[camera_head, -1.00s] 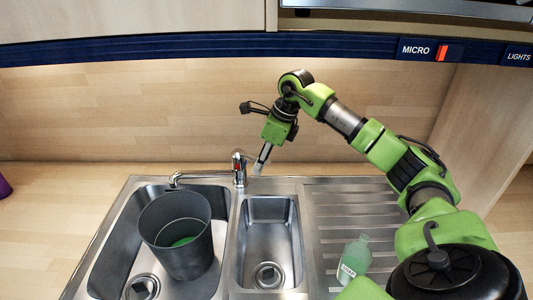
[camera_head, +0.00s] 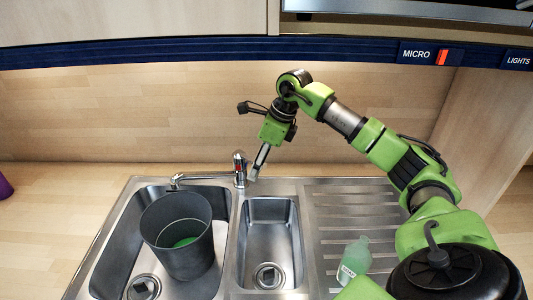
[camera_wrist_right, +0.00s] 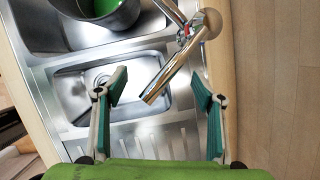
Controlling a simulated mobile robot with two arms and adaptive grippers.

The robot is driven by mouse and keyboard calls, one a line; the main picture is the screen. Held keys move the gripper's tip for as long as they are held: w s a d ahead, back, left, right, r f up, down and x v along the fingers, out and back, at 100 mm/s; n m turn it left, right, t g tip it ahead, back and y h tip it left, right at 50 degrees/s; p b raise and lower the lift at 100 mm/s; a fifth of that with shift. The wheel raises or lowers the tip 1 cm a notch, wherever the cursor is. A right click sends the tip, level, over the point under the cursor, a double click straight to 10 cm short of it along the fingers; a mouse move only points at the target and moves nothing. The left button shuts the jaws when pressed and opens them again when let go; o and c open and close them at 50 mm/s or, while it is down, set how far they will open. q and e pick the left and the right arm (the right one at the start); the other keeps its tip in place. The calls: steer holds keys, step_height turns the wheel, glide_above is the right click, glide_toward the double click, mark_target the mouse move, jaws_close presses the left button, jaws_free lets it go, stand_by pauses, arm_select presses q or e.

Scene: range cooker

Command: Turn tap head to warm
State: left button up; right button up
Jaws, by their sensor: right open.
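The chrome tap (camera_head: 239,168) stands at the back edge of the sink, with its spout (camera_head: 203,177) reaching left over the large basin. A small red mark shows on its head. My right gripper (camera_head: 257,168) is just right of the tap head, pointing down. In the right wrist view the gripper (camera_wrist_right: 158,82) is open and empty. There the tap head (camera_wrist_right: 210,22) lies beyond the fingertips, and a chrome bar (camera_wrist_right: 170,77) of the tap extends toward the space between the fingers. No contact is visible. My left gripper is out of view.
A dark grey bucket (camera_head: 156,230) with something green inside stands in the large basin. The small basin (camera_head: 269,205) is empty. A pale green bottle (camera_head: 355,257) stands on the ribbed drainboard (camera_head: 345,205). The wooden wall (camera_head: 120,120) is close behind the tap.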

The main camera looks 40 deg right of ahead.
steer(key=p+v, duration=0.3)
steer(key=v, duration=0.3)
steer(key=shift+w, duration=0.1)
stand_by(0.4)
steer(key=shift+f, duration=0.15)
